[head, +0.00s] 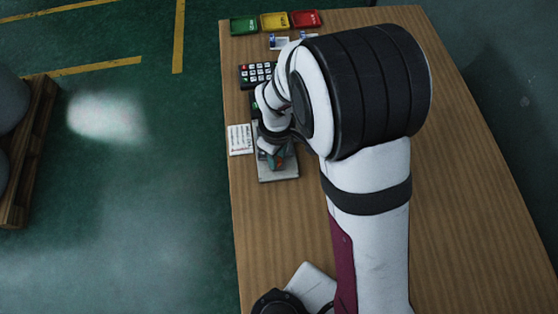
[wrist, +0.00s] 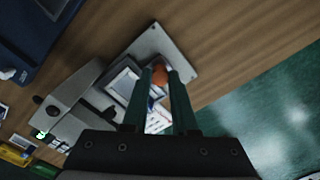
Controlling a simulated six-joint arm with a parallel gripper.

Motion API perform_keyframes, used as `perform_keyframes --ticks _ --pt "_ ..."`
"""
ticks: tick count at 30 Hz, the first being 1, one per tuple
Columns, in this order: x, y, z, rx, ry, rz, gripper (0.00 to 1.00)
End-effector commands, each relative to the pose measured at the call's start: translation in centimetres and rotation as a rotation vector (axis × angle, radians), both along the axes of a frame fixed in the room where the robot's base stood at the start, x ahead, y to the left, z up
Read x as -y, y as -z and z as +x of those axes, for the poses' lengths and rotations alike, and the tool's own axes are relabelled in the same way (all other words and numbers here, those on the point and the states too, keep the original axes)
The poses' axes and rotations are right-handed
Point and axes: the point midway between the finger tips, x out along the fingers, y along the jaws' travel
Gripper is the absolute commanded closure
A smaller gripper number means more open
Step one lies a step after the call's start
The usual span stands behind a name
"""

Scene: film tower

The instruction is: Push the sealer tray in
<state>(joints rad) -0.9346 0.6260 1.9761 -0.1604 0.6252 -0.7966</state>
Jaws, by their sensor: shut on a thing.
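The sealer tray (wrist: 152,42) is a grey flat plate with a white-framed rectangle on it, sticking out from a grey sealer body (wrist: 72,108) in the wrist view. In the head view the tray (head: 282,174) lies near the left edge of the table, partly hidden by my wrist. An orange-red knob (wrist: 159,73) stands at the tray. My gripper (wrist: 160,76) is shut on the knob, with its two dark green fingers on either side of it. In the head view my gripper (head: 275,156) is over the tray, and my arm hides most of the sealer.
A white printed card (head: 240,139) lies left of the tray at the table edge. A dark keypad (head: 257,74) is farther back. Green, yellow and red bins (head: 275,21) stand at the far edge. The table's right side (head: 470,190) is clear.

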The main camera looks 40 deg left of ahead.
Motion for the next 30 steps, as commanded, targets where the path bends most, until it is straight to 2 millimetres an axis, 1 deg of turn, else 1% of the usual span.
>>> perform_keyframes --ticks 7,8,12,20,23,26,29,30 --pt "0.0 0.0 0.1 0.001 0.0 0.0 1.0" --pt "0.0 0.0 0.1 0.001 0.0 0.0 0.68" --pt "0.0 0.0 0.0 0.001 0.0 0.0 0.43" --pt "0.0 0.0 0.0 0.0 0.0 0.0 0.43" --pt "0.0 -0.7 0.0 0.001 0.001 0.001 0.43" --pt "-0.1 -2.6 0.1 0.003 0.001 0.004 0.43" --pt "-0.1 -5.7 0.1 0.004 0.002 0.006 0.43" --pt "-0.1 -7.1 0.1 0.005 0.0 0.007 0.43"
